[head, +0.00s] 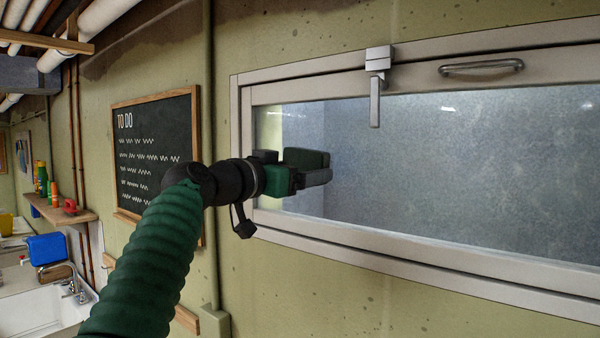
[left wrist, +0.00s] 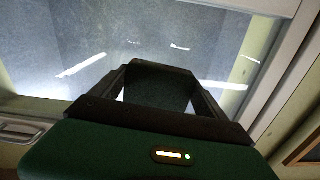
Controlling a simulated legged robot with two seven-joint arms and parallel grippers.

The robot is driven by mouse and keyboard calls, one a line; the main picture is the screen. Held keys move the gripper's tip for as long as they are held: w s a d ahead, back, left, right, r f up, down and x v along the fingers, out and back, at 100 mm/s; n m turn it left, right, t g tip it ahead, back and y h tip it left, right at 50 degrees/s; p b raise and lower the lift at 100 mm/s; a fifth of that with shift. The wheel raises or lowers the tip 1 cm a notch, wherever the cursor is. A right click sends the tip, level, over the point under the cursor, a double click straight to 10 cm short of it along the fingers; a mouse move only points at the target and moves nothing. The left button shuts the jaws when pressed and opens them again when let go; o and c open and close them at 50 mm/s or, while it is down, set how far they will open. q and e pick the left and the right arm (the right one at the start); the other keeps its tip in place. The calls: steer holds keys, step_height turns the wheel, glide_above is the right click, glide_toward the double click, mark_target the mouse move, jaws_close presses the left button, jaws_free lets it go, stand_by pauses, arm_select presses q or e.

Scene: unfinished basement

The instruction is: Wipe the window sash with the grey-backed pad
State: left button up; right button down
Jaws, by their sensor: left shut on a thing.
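The window sash (head: 335,92) is a pale frame around a long frosted pane, with a grey latch and a bar handle on its top rail. It also shows in the left wrist view (left wrist: 240,4). My left gripper (head: 318,178) is in front of the pane's left end, near the sash's left side. It is shut on a dark grey slab (head: 306,158), apparently the pad. In the left wrist view a dark surface (left wrist: 158,88) shows between the fingers. Whether the pad touches the glass or sash cannot be told. My right gripper is not in view.
The latch (head: 376,85) hangs down over the pane's top, and the bar handle (head: 481,67) juts from the top rail. A chalkboard (head: 150,145) hangs left of the window. A shelf with bottles (head: 70,215) and a sink (head: 45,308) are at the far left.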

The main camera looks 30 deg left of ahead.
arm_select(q)
steer(key=shift+w+d+p, duration=0.1)
steer(key=shift+w+p, duration=0.35)
steer(key=shift+w, duration=0.45)
steer(key=shift+d+f, duration=0.1)
steer(key=shift+d, duration=0.35)
steer(key=shift+s+d+b, duration=0.15)
steer(key=shift+d+b, duration=0.35)
steer(key=shift+d, duration=1.15)
steer(key=shift+a+r+p, duration=0.15)
steer(key=shift+a+p, duration=0.05)
steer(key=shift+a, duration=0.75)
steer(key=shift+a+r+p, duration=0.1)
steer(key=shift+a+p, duration=0.05)
steer(key=shift+a, duration=0.75)
steer(key=shift+w+a, duration=0.15)
steer(key=shift+w, duration=0.05)
